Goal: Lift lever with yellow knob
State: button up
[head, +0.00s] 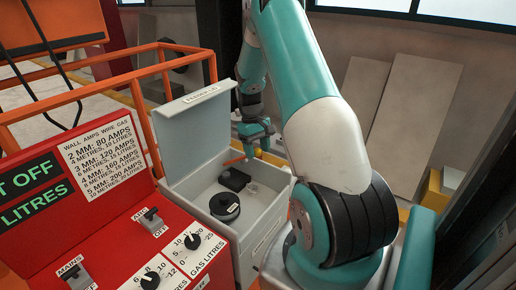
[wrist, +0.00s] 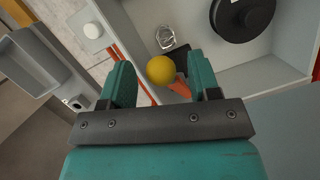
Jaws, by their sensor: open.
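The yellow knob (wrist: 160,70) shows in the wrist view as a round ball between and just beyond my fingertips. A short orange-red piece (wrist: 180,88), probably part of the lever, shows beside it and is partly hidden by my right finger. My gripper (wrist: 160,80) is open, with one teal finger on each side of the knob; I cannot tell whether either touches it. In the head view my gripper (head: 258,138) hangs at the far right edge of an open grey box.
The grey box (head: 185,193) has its lid (head: 196,128) raised. It holds a black reel (head: 225,207) and a small black block (head: 234,179). A red control panel (head: 95,215) with switches and dials stands at left. An orange rail frame (head: 130,62) stands behind.

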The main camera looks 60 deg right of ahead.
jog(key=shift+r, duration=0.1)
jog(key=b+v, duration=0.2)
jog(key=v, duration=0.5)
jog(key=shift+r, duration=0.1)
jog(key=shift+c, duration=0.4)
